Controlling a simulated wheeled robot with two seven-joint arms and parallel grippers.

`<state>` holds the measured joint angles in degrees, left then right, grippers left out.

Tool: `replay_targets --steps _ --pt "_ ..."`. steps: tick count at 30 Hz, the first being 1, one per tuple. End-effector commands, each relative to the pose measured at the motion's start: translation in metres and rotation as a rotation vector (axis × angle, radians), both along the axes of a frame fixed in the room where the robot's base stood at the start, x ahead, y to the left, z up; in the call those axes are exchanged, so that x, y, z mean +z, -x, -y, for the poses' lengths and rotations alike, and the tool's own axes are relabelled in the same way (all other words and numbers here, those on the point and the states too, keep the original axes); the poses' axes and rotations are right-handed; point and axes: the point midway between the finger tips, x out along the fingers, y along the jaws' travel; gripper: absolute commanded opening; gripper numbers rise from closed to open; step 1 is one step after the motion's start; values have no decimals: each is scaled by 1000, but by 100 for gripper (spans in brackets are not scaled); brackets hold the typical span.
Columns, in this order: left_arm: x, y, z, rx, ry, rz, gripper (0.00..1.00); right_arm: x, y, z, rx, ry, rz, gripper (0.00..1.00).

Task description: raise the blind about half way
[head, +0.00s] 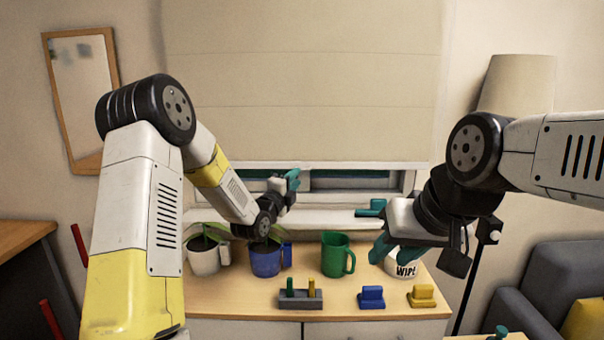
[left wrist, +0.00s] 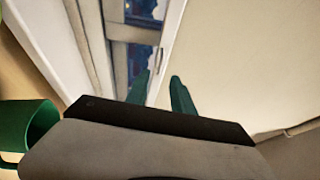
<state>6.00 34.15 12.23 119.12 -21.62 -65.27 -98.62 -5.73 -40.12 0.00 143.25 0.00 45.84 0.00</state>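The cream blind (head: 305,85) hangs over most of the window, with its lower edge just above a strip of dark glass (head: 350,182). My left gripper (head: 292,180) is at the blind's lower edge, left of its middle. In the left wrist view, its teal fingers (left wrist: 162,92) stand apart, and the blind's pale edge (left wrist: 172,45) runs toward the gap between them. I cannot tell whether they touch it. My right gripper (head: 374,229) is open and empty over the right part of the cabinet, its fingers pointing left.
On the cabinet top (head: 240,290) stand a white plant pot (head: 203,257), a blue pot (head: 266,262), a green mug (head: 335,258), a white lettered container (head: 408,268), a pegged block (head: 300,302), a blue block (head: 371,299) and a yellow block (head: 422,297). A lamp (head: 517,82) stands right.

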Motion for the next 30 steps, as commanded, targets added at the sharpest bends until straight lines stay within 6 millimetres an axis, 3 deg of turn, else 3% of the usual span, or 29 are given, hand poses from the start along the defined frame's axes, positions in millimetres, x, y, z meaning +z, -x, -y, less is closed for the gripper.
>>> replay_targets --steps 9,20,25,30 --pt "5 -42 18 0 1 -2 29 0 0 0 0 0 0 36" --pt "6 -49 21 0 1 -3 29 0 0 0 0 0 0 36" --pt "6 -49 21 0 1 -3 0 0 0 0 0 0 0 36" --pt "6 -49 21 0 1 -3 0 0 0 0 0 0 0 36"
